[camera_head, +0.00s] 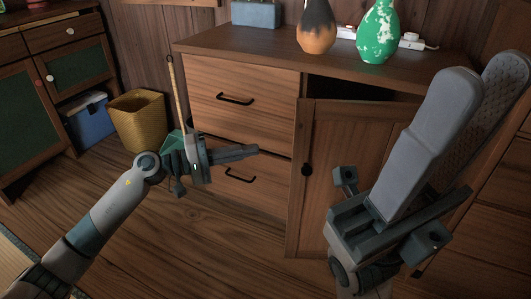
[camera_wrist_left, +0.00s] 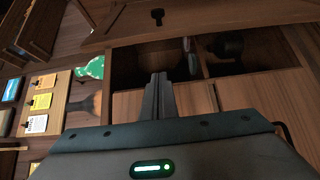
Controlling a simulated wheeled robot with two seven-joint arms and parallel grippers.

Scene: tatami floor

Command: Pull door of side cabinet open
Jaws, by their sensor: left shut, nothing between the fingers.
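The side cabinet (camera_head: 245,75) is wooden, with two black-handled drawers on the left and a door (camera_head: 325,190) with a black knob (camera_head: 306,170) on the right. The door stands partly open, with a dark gap above its top edge. In the left wrist view the door (camera_wrist_left: 215,14) and knob (camera_wrist_left: 157,17) are at the top, beside the dark interior. My left gripper (camera_head: 255,149) is shut and empty in front of the drawers, left of the knob. My right gripper (camera_head: 490,75) is open, its large grey fingers apart in front of the door's right side.
Two vases, orange-black (camera_head: 316,28) and green-white (camera_head: 380,32), stand on the cabinet top with a blue box (camera_head: 255,13). A yellow basket (camera_head: 138,118) and blue bin (camera_head: 88,120) are at the left. Dark shapes inside the cabinet are unclear. The wooden floor is clear in front.

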